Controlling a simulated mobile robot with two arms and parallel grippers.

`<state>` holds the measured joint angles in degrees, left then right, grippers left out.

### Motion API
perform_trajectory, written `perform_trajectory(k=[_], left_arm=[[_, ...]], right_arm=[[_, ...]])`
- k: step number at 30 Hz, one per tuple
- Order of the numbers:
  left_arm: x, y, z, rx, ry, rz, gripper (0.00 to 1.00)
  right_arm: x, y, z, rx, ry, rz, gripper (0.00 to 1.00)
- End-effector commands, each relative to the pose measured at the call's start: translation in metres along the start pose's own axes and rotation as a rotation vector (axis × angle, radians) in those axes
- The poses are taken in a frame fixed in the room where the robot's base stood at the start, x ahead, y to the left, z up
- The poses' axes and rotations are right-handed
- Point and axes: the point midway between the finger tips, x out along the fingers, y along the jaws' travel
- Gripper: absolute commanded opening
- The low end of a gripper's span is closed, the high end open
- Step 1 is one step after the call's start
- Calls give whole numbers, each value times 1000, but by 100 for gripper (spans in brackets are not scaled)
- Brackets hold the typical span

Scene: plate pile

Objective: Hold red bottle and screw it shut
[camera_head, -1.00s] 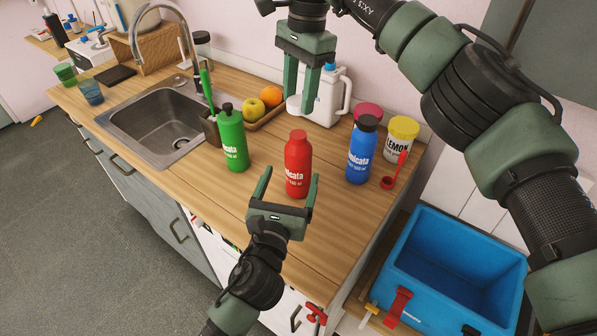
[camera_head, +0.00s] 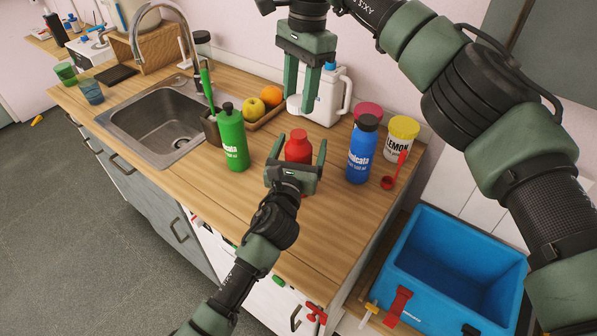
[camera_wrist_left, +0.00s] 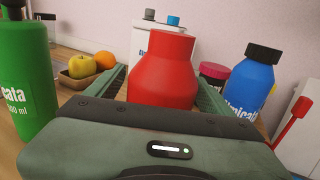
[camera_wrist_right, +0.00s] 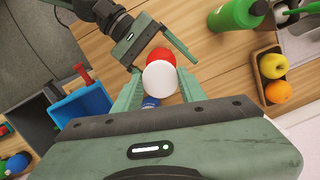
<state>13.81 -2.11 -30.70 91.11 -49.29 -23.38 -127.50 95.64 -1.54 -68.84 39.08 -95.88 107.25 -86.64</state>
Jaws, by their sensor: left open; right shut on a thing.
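The red bottle (camera_head: 298,147) stands upright on the wooden counter (camera_head: 240,210); its top looks uncapped in the left wrist view (camera_wrist_left: 165,75). My left gripper (camera_head: 300,143) is open, with one finger on each side of the bottle; the gripper hides the lower bottle in the head view. I cannot tell whether the fingers touch it. My right gripper (camera_head: 303,98) points down, above and behind the bottle. It is shut on a white round thing (camera_wrist_right: 160,78) that looks like a cap, seen in the right wrist view with the red bottle beyond it.
A green bottle (camera_head: 232,140) stands left of the red one. A blue bottle (camera_head: 361,155) and a lemon jar (camera_head: 401,138) stand right. A white jug (camera_head: 335,98) and a fruit tray (camera_head: 265,118) are behind. A sink (camera_head: 160,120) lies left. The counter's front right is clear.

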Motion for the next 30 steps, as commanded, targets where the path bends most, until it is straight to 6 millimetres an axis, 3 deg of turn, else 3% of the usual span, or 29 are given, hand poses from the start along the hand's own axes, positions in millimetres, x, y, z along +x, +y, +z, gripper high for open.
perform_trajectory(k=[2,11,17,26,30], left_arm=[[0,0,0,0,0,0,82],[0,0,0,1,0,0,0],[0,0,0,1,0,0,0],[0,0,0,1,0,0,0],[0,0,0,1,0,0,0]], right_arm=[[0,0,0,0,0,0,4],[0,0,0,0,0,0,4],[5,0,-1,0,0,1,4],[46,1,-5,0,-1,2,4],[50,1,-5,0,0,-1,4]])
